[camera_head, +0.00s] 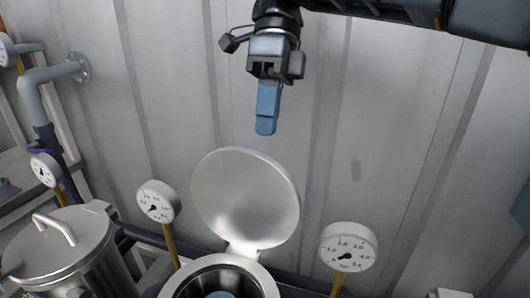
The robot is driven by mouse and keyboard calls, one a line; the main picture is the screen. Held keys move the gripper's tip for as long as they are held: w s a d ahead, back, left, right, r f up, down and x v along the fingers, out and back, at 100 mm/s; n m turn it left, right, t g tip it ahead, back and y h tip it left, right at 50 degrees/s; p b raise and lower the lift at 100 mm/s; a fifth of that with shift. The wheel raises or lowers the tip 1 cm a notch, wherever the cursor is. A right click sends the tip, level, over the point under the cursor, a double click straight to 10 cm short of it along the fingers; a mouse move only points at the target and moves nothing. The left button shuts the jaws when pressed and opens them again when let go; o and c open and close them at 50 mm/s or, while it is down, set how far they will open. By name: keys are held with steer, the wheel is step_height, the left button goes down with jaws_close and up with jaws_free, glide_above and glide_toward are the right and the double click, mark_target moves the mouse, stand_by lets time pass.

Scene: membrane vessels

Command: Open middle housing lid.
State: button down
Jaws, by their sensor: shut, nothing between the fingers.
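The middle housing (178,293) is a round steel vessel at the bottom centre of the head view, cut off by the lower edge. Its round lid (245,196) stands raised on its hinge at the back, leaning toward the wall, so the dark mouth is uncovered. A bluish-grey surface shows inside the mouth. My gripper (266,130) hangs above the lid, pointing down, with its blue fingers shut and empty. In the picture it is apart from the lid.
A closed vessel with a bar handle (52,228) stands at the lower left. Dial gauges flank the open housing, on the left (159,201) and on the right (347,247). A ribbed metal wall (400,130) is behind. A grey pipe (45,78) runs at the far left.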

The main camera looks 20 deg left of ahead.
mark_target(254, 181)
steer(key=x, duration=0.9)
steer(key=shift+f, duration=0.1)
steer(key=shift+s+r+t, duration=0.2)
steer(key=shift+s+t, duration=0.2)
steer(key=shift+s, duration=0.05)
steer(key=shift+s+t, duration=0.45)
steer(key=shift+t, duration=0.05)
steer(key=shift+s+r, duration=0.15)
steer(key=shift+s, duration=0.25)
